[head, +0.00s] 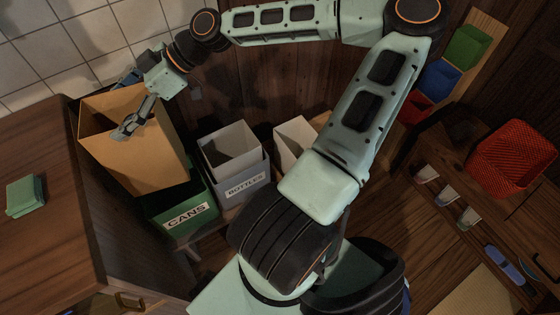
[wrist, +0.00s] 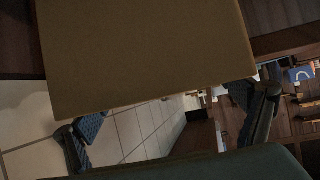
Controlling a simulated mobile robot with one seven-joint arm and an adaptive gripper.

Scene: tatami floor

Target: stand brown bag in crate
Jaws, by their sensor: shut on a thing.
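The brown bag (head: 135,150) is a tall, open-topped paper bag, tilted, at the left in the head view. My gripper (head: 130,125) is shut on its upper part near the rim. The bag's wall (wrist: 145,55) fills the top of the wrist view, with the gripper's fingers (wrist: 170,125) below it. The green crate labelled CANS (head: 185,213) is beneath and behind the bag's lower end. The bag covers much of the crate's opening, and I cannot tell whether its bottom is inside or above it.
A grey crate labelled BOTTLES (head: 247,184) holding a white bag (head: 230,148) stands right of the green crate. Another white bag (head: 295,140) is further right. A wooden counter (head: 50,250) with green cloths (head: 26,196) lies close on the left. A red basket (head: 512,155) is far right.

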